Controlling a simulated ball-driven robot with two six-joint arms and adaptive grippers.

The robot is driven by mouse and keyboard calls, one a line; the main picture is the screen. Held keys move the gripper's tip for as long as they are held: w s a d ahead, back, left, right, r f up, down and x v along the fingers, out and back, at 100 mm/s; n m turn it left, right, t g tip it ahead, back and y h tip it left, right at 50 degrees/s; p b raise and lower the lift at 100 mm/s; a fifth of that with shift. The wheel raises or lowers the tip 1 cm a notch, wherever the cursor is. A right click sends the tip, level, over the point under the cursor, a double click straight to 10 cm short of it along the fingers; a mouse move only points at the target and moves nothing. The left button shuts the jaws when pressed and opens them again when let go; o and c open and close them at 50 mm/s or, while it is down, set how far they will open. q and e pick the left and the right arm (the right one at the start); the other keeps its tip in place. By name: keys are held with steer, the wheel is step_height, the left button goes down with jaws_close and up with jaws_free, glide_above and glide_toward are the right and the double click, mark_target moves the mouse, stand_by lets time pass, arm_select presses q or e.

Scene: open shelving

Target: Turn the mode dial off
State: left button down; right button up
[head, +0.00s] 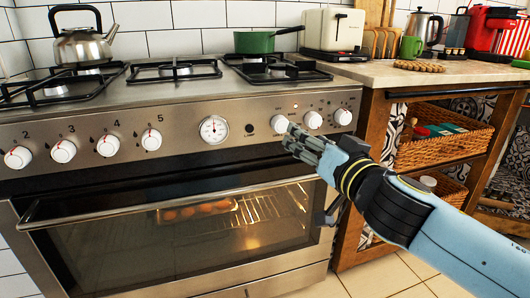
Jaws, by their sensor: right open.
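The oven's front panel has three white knobs to the right of the round gauge: a left knob (280,124), a middle knob (313,119) and a right knob (343,117). I cannot read which one is the mode dial. My right gripper (294,140) is open, its fingertips just below and right of the left knob. The fingers overlap the panel there, and I cannot tell whether they touch the knob. My left gripper is not in view.
The oven door (150,235) is shut and lit inside, with a tray of round brown food (195,211). A kettle (82,45) and a green pan (255,41) stand on the hob. A wooden counter (420,72) with open shelves and baskets stands at the right.

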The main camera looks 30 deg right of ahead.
mark_target(283, 125)
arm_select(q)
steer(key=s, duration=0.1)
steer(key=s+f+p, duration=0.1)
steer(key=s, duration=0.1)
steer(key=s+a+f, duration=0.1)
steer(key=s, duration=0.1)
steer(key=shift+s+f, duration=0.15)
arm_select(e)
steer(key=w, duration=0.3)
steer(key=w+d, duration=0.1)
steer(key=w, duration=0.3)
steer(key=w+f, duration=0.1)
steer(key=w, duration=0.2)
steer(key=shift+w+d, duration=0.4)
steer(key=shift+c, duration=0.3)
steer(key=c, duration=1.1)
